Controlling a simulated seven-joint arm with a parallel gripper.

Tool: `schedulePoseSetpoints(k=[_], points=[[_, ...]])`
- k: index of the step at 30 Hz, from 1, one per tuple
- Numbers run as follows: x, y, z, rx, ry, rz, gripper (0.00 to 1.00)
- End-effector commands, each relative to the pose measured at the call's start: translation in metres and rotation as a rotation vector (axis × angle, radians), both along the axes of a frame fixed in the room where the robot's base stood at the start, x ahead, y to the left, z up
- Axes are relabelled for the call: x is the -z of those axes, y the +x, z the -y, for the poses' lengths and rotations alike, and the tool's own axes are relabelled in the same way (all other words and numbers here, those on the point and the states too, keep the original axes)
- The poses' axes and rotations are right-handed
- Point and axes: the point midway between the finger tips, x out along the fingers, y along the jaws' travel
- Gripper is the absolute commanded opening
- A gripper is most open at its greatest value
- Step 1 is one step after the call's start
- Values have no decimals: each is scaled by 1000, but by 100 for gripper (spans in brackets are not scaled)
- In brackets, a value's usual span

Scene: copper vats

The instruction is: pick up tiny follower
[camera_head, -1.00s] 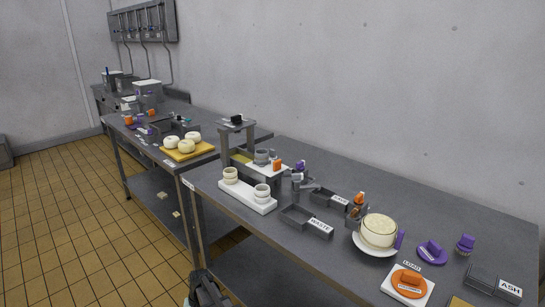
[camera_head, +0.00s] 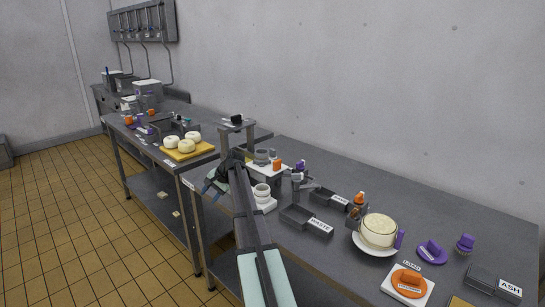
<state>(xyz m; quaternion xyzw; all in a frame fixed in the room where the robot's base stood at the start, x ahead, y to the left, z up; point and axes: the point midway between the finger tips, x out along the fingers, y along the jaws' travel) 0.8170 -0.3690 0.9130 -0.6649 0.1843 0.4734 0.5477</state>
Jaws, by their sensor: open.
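I cannot tell for certain which small piece is the tiny follower; no label for it is readable. Small pale round cups stood on a white tray (camera_head: 266,205); one cream cup (camera_head: 262,190) shows now, just right of my arm. Small grey round pieces (camera_head: 262,156) and an orange piece (camera_head: 277,165) sit on the white plate by the press stand (camera_head: 237,128). My gripper (camera_head: 229,160) is a dark shape in front of the stand, left of these pieces. It is open, and no held object shows. My arm hides the tray's left part and its other cup.
A yellow board (camera_head: 186,155) with white rounds lies on the far table.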

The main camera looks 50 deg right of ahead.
Motion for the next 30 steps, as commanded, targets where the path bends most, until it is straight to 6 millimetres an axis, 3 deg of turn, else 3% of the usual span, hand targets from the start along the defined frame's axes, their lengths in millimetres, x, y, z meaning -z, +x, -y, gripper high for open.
schedulePoseSetpoints(k=[1,6,13,15,23,30], points=[[-26,5,23,22,-1,21,47],[-94,-2,95,46,-15,52,47],[-156,-29,193,-17,-97,56,47],[-165,-33,216,-77,-149,60,47],[-173,-31,274,-339,-359,74,47],[-179,-27,342,-669,-585,69,47]])
